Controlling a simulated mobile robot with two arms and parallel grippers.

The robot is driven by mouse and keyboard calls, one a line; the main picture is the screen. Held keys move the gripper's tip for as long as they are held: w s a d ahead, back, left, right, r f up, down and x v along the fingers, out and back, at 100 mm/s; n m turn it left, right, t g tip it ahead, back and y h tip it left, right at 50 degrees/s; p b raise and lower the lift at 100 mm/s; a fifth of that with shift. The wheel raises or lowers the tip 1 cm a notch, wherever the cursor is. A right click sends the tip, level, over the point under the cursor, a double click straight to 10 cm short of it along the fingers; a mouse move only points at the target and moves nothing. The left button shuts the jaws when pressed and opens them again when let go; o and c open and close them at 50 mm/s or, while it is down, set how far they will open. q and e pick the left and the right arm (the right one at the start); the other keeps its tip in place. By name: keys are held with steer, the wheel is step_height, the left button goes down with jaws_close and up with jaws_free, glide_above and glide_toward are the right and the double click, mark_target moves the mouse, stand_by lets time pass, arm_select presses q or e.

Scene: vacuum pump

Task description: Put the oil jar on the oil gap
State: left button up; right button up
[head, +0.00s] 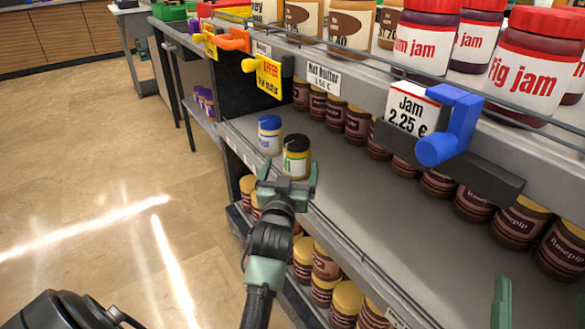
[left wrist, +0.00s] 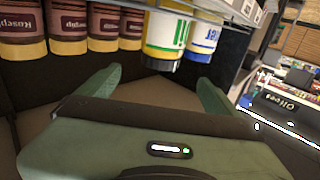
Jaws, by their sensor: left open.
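A jar with a black lid and green lettering (head: 296,156) stands on the middle shelf. It may be the oil jar, but its label is not clearly readable. In the left wrist view it appears upside down, with a yellow band (left wrist: 166,35). My left gripper (head: 288,178) is open just in front of this jar, its fingers pointing toward it. In the left wrist view the open fingers (left wrist: 155,84) have nothing between them. A green tip of what may be my right gripper (head: 502,305) shows at the lower right; its jaws are not visible. I cannot identify the oil gap.
A blue-lidded jar (head: 269,135) stands close behind and left of the black-lidded one. Brown jars (head: 357,124) line the shelf's back. The middle shelf (head: 400,225) has bare room to the right. Jam jars (head: 425,40) and price holders (head: 450,125) are above.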

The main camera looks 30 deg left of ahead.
arm_select(q)
steer(key=s+d+r+m+t+h, duration=0.2)
steer(key=s+d+r+m+h, duration=0.2)
steer(key=s+d+h, duration=0.3)
steer(key=s+d+r+m+t+h, duration=0.3)
steer(key=s+d+h, duration=0.3)
steer(key=d, duration=1.2)
steer(key=s+r+m, duration=0.1)
steer(key=s, duration=0.1)
steer(key=shift+s+h, duration=0.4)
arm_select(e)
steer(key=shift+w+f, duration=0.1)
steer(key=shift+f, duration=0.1)
arm_select(q)
steer(key=shift+a, duration=0.1)
steer(key=shift+s, duration=0.1)
arm_select(e)
steer(key=shift+f, duration=0.1)
